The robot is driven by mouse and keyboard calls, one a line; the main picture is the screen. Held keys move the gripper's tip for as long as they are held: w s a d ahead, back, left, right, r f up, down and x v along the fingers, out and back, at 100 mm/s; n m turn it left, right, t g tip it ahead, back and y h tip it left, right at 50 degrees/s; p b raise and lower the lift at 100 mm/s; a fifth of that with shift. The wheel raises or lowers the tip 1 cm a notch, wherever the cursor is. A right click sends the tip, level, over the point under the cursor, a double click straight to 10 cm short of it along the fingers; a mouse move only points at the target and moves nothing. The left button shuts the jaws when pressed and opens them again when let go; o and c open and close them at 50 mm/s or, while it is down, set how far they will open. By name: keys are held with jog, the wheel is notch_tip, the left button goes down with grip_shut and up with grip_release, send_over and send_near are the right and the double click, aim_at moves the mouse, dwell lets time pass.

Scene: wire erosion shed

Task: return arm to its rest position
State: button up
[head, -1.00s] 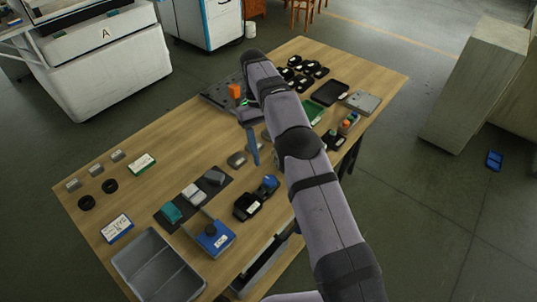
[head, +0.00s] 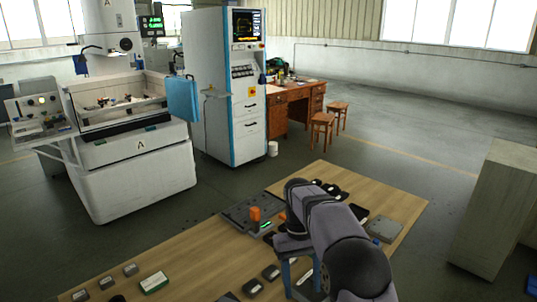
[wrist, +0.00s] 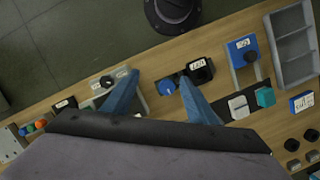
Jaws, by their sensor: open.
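My arm reaches over the table from the lower right.
An orange cylinder (head: 255,215) stands on a dark plate left of my wrist. A grey divided tray (wrist: 277,40), a blue box with a black knob (wrist: 243,48) and a teal block (wrist: 265,97) lie to the right. A tall cabinet (head: 497,210) stands beyond the table's right side.

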jog(key=s+d+f+m+t+p, duration=0.1)
jog(key=s+d, duration=0.2)
jog(key=s, duration=0.8)
jog(key=s+d+f+m+t+p, duration=0.1)
jog(key=s+d, duration=0.2)
jog(key=s, duration=0.9)
jog(key=shift+s+f+m+t+y, duration=0.25)
jog(key=shift+f+m+t+y, duration=0.05)
jog(key=shift+t+y, duration=0.1)
